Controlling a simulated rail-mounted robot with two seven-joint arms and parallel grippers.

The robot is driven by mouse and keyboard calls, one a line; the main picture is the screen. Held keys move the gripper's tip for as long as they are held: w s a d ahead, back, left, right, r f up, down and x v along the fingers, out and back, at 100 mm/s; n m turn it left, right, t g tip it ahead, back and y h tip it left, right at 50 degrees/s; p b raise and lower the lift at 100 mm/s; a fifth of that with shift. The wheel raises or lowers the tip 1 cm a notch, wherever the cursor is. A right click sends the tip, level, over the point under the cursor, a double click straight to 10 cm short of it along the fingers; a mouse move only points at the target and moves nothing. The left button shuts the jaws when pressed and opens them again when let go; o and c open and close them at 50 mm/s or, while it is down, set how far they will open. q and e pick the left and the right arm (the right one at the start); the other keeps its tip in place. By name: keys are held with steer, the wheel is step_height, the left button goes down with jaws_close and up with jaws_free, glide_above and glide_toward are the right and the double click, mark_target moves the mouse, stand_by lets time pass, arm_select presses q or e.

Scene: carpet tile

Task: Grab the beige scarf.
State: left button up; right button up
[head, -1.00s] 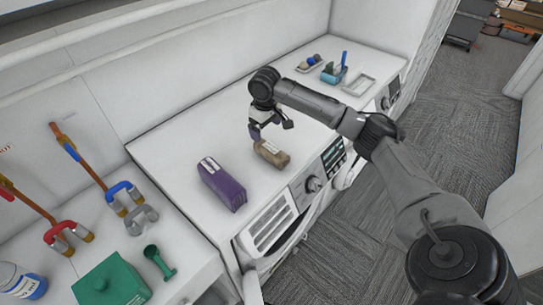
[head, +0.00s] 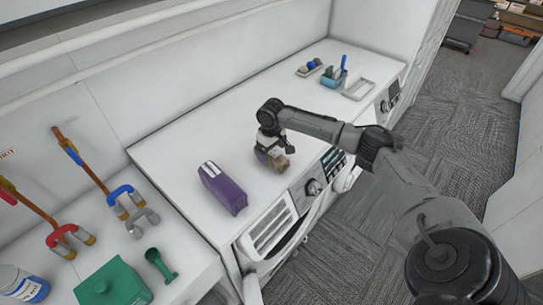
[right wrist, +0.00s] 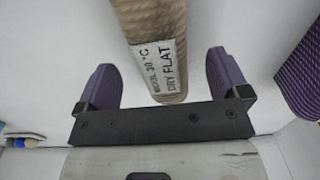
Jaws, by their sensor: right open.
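The beige scarf (head: 281,163) lies folded on the white top of the washing machines, partly hidden by my right gripper in the head view. In the right wrist view the scarf (right wrist: 153,22) is ribbed, with a white care label reading "DRY FLAT". My right gripper (head: 272,156) is over the scarf. In the right wrist view its two purple fingers (right wrist: 158,78) are spread wide, one on each side of the scarf's labelled end, with gaps between. My left gripper is not in view.
A purple folded item (head: 223,188) lies just left of the scarf. A blue holder (head: 333,77), a small tray of balls (head: 310,67) and a white frame (head: 358,88) stand further back. A green box (head: 113,284) and scoop (head: 160,264) are at lower left.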

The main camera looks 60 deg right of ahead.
mark_target(272, 152)
steer(key=shift+f, duration=1.75)
steer(key=c, duration=1)
